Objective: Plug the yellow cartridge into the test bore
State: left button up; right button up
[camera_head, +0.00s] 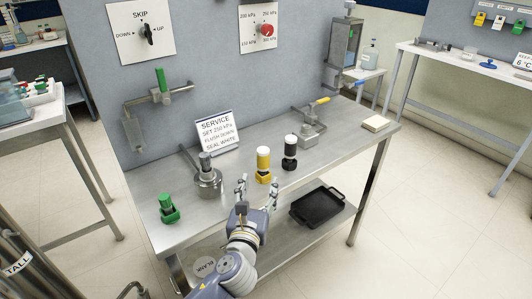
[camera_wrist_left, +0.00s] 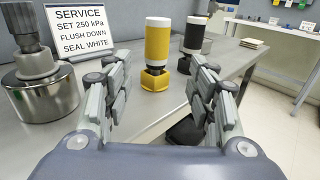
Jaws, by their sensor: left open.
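The yellow cartridge (camera_head: 263,159) stands upright in a yellow holder (camera_head: 263,177) near the bench's front edge. It has a white top and also shows in the left wrist view (camera_wrist_left: 157,42). My left gripper (camera_head: 258,188) is open and empty in front of it, with a finger to either side in the wrist view and the cartridge beyond the fingertips, apart from them. A round steel fixture (camera_head: 208,184) with a grey cylinder on top stands left of it. A square metal block (camera_head: 309,133) sits farther back. I cannot tell which one has the test bore.
A black cartridge (camera_head: 290,148) in a black holder stands close to the right. A green holder (camera_head: 168,208) is at the left. A service sign (camera_head: 218,132) stands behind. A black tray (camera_head: 318,207) is on the lower shelf. The bench's right part is mostly clear.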

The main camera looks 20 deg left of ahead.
aim_at(262, 166)
pick_arm(q)
jog(key=w, duration=0.2)
jog(key=shift+w+a+r, duration=0.2)
jog(key=shift+w, duration=0.1)
jog(key=w, duration=0.3)
jog(key=shift+a+r, duration=0.1)
jog(key=shift+a, duration=0.1)
jog(key=w, duration=0.2)
jog(key=w+a, duration=0.1)
jog(key=w, duration=0.1)
jog(key=shift+w, duration=0.35)
jog(key=shift+s, duration=0.1)
jog(key=shift+c, duration=1)
jog(key=c, duration=0.9)
jog(key=shift+c, duration=0.3)
pick_arm(e)
jog(key=shift+s+a+r, duration=0.1)
jog(key=shift+s+a, duration=0.1)
jog(key=shift+s, duration=0.9)
